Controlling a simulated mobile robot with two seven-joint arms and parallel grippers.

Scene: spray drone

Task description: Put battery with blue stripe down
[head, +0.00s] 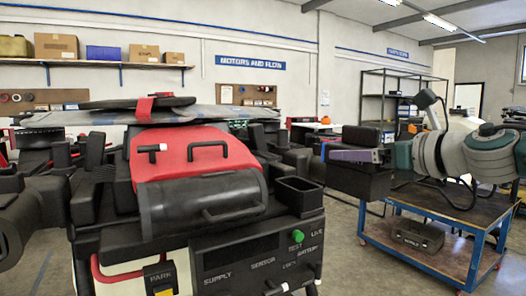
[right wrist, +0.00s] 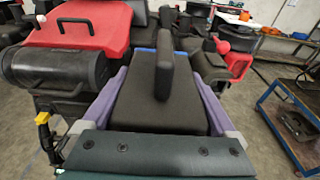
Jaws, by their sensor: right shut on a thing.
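My right gripper (head: 345,155), with purple fingers, is shut on a black battery (head: 358,182). In the right wrist view the battery (right wrist: 150,108) lies between both purple fingers, its upright handle facing the camera. A bit of blue shows at its far edge; the rest of the stripe is hidden. The battery is held in the air to the right of the spray drone (head: 200,155), apart from its open black box-like holder (head: 299,192). My left gripper is not in view.
A blue cart (head: 440,228) with a wooden top stands at the right, below my right arm. Its lower shelf holds a dark case (head: 417,236). A control panel (head: 255,262) with a green button is at the drone's front. Bare floor lies between drone and cart.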

